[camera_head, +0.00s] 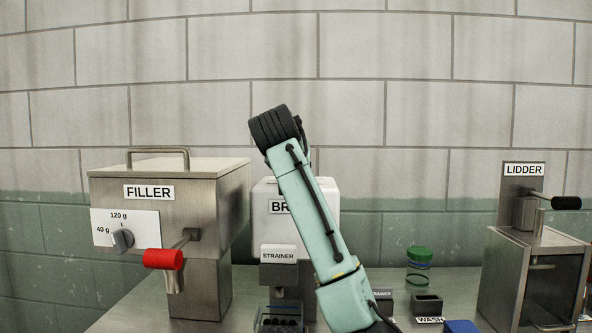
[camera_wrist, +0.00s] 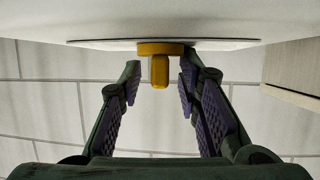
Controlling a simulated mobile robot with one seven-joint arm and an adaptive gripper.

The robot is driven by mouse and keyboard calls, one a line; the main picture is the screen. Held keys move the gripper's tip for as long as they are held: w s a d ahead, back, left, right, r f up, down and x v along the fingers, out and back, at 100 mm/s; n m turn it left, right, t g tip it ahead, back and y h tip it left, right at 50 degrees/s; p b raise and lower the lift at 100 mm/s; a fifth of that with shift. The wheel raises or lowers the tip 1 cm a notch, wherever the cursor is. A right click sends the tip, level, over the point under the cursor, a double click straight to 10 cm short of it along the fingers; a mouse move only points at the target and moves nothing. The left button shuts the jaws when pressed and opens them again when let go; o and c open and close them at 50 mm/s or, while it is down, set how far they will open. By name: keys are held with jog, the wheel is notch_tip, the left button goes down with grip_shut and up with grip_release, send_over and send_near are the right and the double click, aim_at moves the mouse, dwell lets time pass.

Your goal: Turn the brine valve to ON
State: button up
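The brine tank (camera_head: 265,218) is a white box behind my arm in the head view; its label is partly covered and reads "BR". In the wrist view its pale surface (camera_wrist: 110,22) fills the top. A yellow valve handle (camera_wrist: 160,68) sticks out from a yellow hub on a thin plate there. My gripper (camera_wrist: 160,80) is open, one finger on each side of the handle, with a visible gap on both sides. The handle is upright in the wrist view. The valve and its ON mark are hidden in the head view, and no marking is readable in the wrist view.
The filler (camera_head: 216,205), with a red-ended lever (camera_head: 164,259), stands left of the tank. A strainer box (camera_head: 285,277) sits in front of the tank. A green-lidded jar (camera_head: 419,257) and the lidder (camera_head: 507,265) stand to the right. A tiled wall is behind.

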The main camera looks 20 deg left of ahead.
jog(key=v, duration=1.2)
dwell(0.4)
